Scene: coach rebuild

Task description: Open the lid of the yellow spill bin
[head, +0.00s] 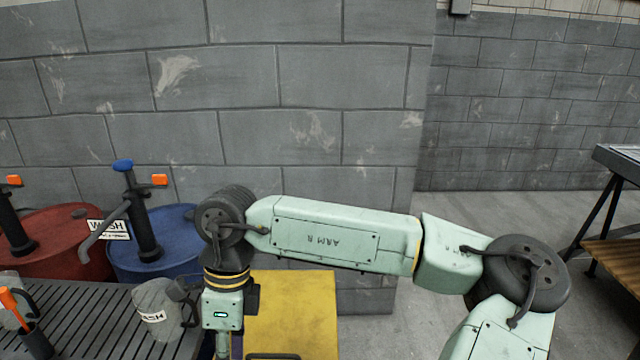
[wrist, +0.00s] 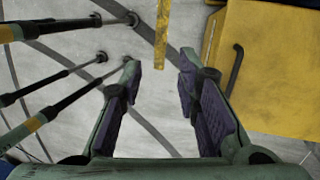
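The yellow spill bin (head: 300,308) stands at the bottom centre of the head view, against the grey wall, partly behind my arm. Its yellow top looks flat and shut. A dark handle (head: 275,356) shows at its near edge. In the wrist view the yellow bin (wrist: 275,75) fills the upper right, with the black bar handle (wrist: 235,68) on it. My gripper (wrist: 160,68) is open and empty, with pale floor between its fingers. Its right finger is left of the handle and appears apart from it.
A blue drum (head: 165,232) and a red drum (head: 50,240) with pumps stand at the left. A slatted bench (head: 105,325) holds a mug (head: 155,308). A narrow yellow strip (wrist: 162,35) lies ahead of my fingers. Dark rods (wrist: 60,75) show at left.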

